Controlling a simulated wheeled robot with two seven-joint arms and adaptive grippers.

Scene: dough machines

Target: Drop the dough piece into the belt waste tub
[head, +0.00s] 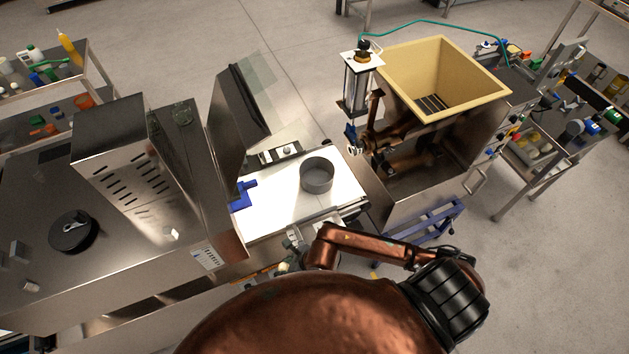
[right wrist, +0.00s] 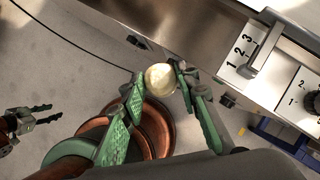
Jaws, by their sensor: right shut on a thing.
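The pale dough piece (right wrist: 160,78) is a small round ball between the green fingertips of my right gripper (right wrist: 158,84) in the right wrist view. My right gripper is shut on it. In the head view my right gripper (head: 292,250) is partly hidden at the front side of the machine, below the belt end. A grey round tub (head: 317,175), open at the top, stands upright on the white belt, farther back from the gripper. My left gripper (right wrist: 36,116) shows at the left edge of the right wrist view, its dark fingers apart and empty.
The white belt (head: 275,207) carries a blue bracket (head: 242,194) left of the tub. A steel machine with a tan hopper (head: 445,75) stands right of the belt. A steel panel with numbered dials (right wrist: 270,60) is close to my right gripper.

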